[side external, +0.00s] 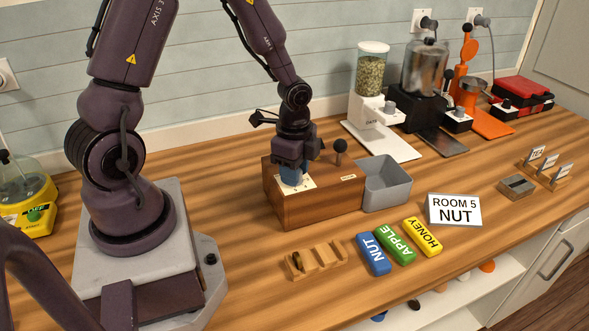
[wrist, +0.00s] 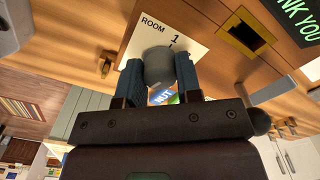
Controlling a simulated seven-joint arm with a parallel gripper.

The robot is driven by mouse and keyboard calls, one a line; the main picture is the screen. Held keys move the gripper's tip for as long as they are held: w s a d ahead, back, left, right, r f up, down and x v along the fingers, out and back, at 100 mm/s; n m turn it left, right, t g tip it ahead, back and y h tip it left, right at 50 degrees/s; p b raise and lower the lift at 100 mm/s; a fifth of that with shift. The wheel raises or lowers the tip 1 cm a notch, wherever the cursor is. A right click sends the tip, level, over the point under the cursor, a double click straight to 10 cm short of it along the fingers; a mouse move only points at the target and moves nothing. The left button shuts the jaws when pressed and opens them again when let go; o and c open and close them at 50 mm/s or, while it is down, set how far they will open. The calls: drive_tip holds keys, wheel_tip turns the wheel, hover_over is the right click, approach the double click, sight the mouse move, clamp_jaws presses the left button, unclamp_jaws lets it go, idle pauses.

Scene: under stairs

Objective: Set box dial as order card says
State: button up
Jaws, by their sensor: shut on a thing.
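A wooden box (side external: 325,212) stands on the counter with a white dial plate (side external: 308,181) on its top. In the wrist view the plate (wrist: 140,30) reads "ROOM" with a "1" and part of another mark beside the dial. My gripper (side external: 291,176) points down and is shut on the grey round dial (wrist: 158,65), its blue fingers on either side. Most of the plate's marks and the dial's pointer are hidden, so I cannot tell its setting. The order card (side external: 454,210) reads "ROOM 5 NUT" and leans upright to the right of the box.
A black-knobbed lever (side external: 340,147) rises from the box. A grey bin (side external: 388,184) stands against its right side. Blue NUT (side external: 373,254), green APPLE (side external: 395,243) and yellow HONEY (side external: 423,236) bars lie in front, beside a wooden rack (side external: 316,260). Dispensers stand behind.

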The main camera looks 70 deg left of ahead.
drive_tip(key=shift+w+m, duration=0.1)
drive_tip(key=shift+m, duration=0.4)
drive_tip(key=o, duration=0.9)
drive_tip(key=shift+o, duration=0.2)
wheel_tip(320, 180, up, 13)
